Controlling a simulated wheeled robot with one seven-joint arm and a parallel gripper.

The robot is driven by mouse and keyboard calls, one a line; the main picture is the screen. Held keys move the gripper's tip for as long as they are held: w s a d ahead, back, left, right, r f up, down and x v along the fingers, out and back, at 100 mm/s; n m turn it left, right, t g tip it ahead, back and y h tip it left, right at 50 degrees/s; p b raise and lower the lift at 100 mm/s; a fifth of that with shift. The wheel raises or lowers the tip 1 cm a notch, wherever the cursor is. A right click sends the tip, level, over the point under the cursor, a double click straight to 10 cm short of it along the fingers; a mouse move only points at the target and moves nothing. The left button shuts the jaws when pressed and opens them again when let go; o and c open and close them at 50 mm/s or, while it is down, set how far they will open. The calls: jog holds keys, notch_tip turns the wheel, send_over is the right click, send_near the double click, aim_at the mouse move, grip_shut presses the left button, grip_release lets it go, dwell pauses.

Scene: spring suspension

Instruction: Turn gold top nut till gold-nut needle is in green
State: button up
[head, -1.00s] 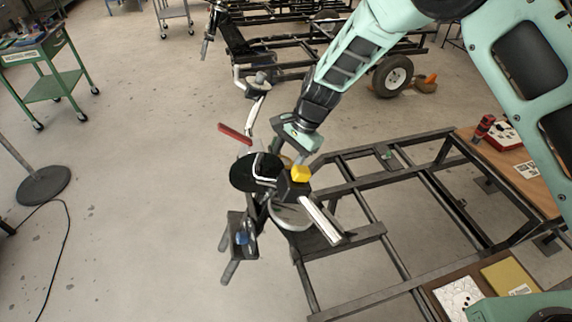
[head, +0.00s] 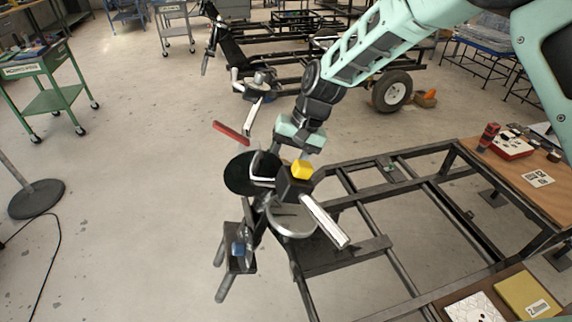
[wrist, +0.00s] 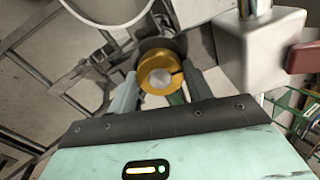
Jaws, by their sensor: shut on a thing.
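The gold top nut (wrist: 158,72) is a gold ring with a pale centre, in the upper middle of the wrist view. My gripper (wrist: 160,84) has one finger on each side of the nut and is shut on it. No gauge face, needle or green zone can be read in either view.
A red bar (head: 231,132) and dark disc (head: 246,174) lie left of my gripper. A silver bar (head: 325,221) juts out to the right, above the black frame (head: 390,258). In the wrist view a grey block (wrist: 262,50) is close on the right.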

dwell(0.4)
jog(key=o, duration=1)
jog(key=b+v, duration=0.3)
jog(key=v, duration=1.4)
jog(key=shift+d+r, duration=0.1)
jog(key=shift+r, duration=0.1)
